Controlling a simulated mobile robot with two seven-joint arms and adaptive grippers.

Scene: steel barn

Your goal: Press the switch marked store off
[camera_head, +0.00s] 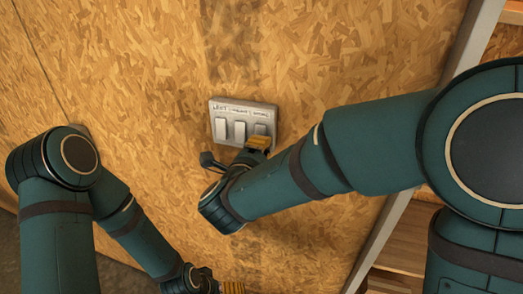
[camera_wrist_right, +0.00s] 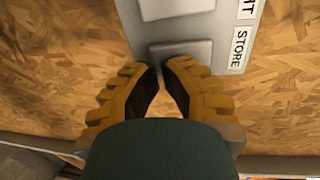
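A grey switch panel (camera_head: 230,106) with three switches is on the wooden wall, with small labels above them in the head view. The store switch (camera_head: 261,129) is at the right end and looks greyer than the other two. In the right wrist view, the store switch (camera_wrist_right: 181,50) lies beside the label reading STORE (camera_wrist_right: 238,48). My right gripper (camera_head: 259,142) is at the panel's lower right, just below that switch. Its fingertips (camera_wrist_right: 162,69) are almost together with nothing between them, at the switch's lower edge; contact is unclear. My left gripper (camera_head: 233,287) is low, partly cut off by the frame.
The left switch (camera_head: 221,128) and middle switch (camera_head: 240,131) are pale and stand beside the store switch. The oriented-strand wall (camera_head: 330,50) around the panel is bare. A metal post (camera_head: 470,50) and wooden shelving (camera_head: 402,250) are on the right.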

